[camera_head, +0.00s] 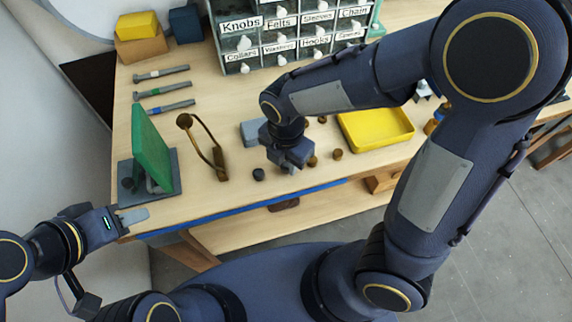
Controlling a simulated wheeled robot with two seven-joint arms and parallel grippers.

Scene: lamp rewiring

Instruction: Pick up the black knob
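A small black knob (258,174) stands on the wooden bench near its front edge. My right gripper (290,163) hangs low over the bench, just right of the black knob and apart from it. Its fingertips are mostly hidden by its own body, so I cannot tell whether it is open or shut. My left gripper (134,216) is at the bench's left front corner, far from the knob. Its fingers overlap in this view, and nothing shows between them.
Several brown knobs, one here (337,154), lie right of my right gripper, near a yellow tray (376,142). A bent brass lamp arm (204,140) stands left of the black knob. A green panel (152,148) is further left. Labelled drawers (284,35) stand behind.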

